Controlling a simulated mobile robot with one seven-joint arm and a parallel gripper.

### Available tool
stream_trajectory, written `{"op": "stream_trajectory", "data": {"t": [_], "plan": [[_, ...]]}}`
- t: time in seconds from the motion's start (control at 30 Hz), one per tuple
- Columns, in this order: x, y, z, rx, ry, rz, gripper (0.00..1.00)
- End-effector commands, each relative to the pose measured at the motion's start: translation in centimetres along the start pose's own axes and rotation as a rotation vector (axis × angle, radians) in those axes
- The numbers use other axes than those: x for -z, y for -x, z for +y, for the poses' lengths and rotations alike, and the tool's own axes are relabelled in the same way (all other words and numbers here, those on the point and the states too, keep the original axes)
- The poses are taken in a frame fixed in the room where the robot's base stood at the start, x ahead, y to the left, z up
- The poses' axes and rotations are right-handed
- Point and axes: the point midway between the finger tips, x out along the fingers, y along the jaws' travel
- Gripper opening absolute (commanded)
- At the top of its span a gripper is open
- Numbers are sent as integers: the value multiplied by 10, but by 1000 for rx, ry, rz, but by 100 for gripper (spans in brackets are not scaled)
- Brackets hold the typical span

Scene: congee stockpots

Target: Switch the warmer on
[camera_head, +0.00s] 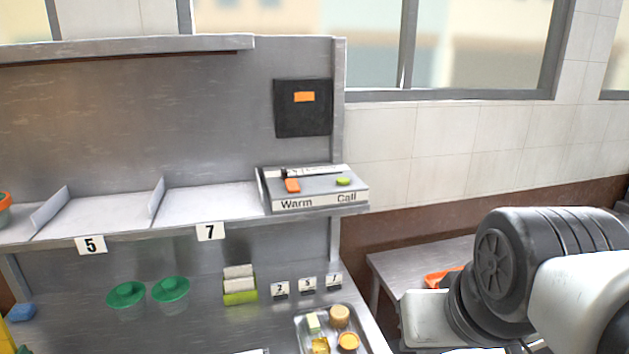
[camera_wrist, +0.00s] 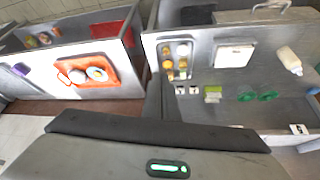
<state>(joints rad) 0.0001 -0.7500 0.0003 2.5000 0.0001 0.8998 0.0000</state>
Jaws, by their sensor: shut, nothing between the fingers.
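The warmer control box (camera_head: 318,190) sits at the right end of the steel shelf, marked "Warm" and "Call". An orange switch (camera_head: 292,185) is above "Warm", and a green button (camera_head: 343,181) is above "Call". Whether the switch is on or off I cannot tell. A dark panel (camera_head: 303,120) with a small orange patch is on the wall above. My gripper shows in the wrist view (camera_wrist: 158,90), its dark fingers together and empty. In the head view my arm is at the lower right, well apart from the box; its fingers are out of that view.
Below the shelf are two green-rimmed cups (camera_head: 170,290), a green holder (camera_head: 240,296), number tags (camera_head: 307,283) and a metal tray (camera_head: 300,343) with small items. A side table (camera_head: 400,263) holds an orange tray (camera_head: 440,278). The space before the control box looks clear.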

Motion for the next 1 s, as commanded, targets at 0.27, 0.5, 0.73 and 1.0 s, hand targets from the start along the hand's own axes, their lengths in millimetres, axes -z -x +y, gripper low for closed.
{"op": "stream_trajectory", "data": {"t": [0.27,0.5,0.73,1.0], "plan": [[93,-38,-25,13,80,191,0],[267,-104,-113,118,194,606,0],[360,-138,-175,219,181,907,0],[384,-141,-189,246,158,1007,0]]}}
